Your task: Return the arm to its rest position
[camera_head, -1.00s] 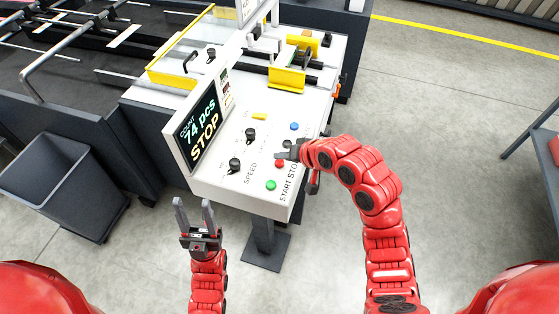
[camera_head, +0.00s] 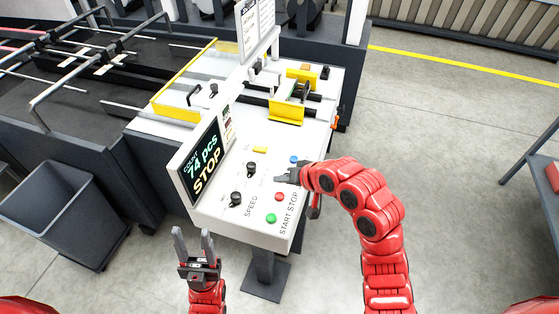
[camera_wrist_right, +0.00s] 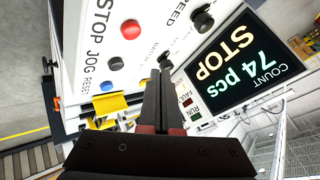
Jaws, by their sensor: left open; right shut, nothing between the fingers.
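My right gripper (camera_head: 284,178) is shut and empty, over the white control panel (camera_head: 225,208). I cannot tell whether the fingertips touch the panel. My left gripper (camera_head: 194,246) is open and empty, in front of the machine and left of its support post.
The display (camera_head: 204,160) reads "STOP" and "74 pcs". A green button (camera_head: 271,218) and a red button (camera_head: 280,197) sit near the panel's front right. A grey bin (camera_head: 70,215) stands at left. Floor at right is clear up to a dark table (camera_head: 545,165).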

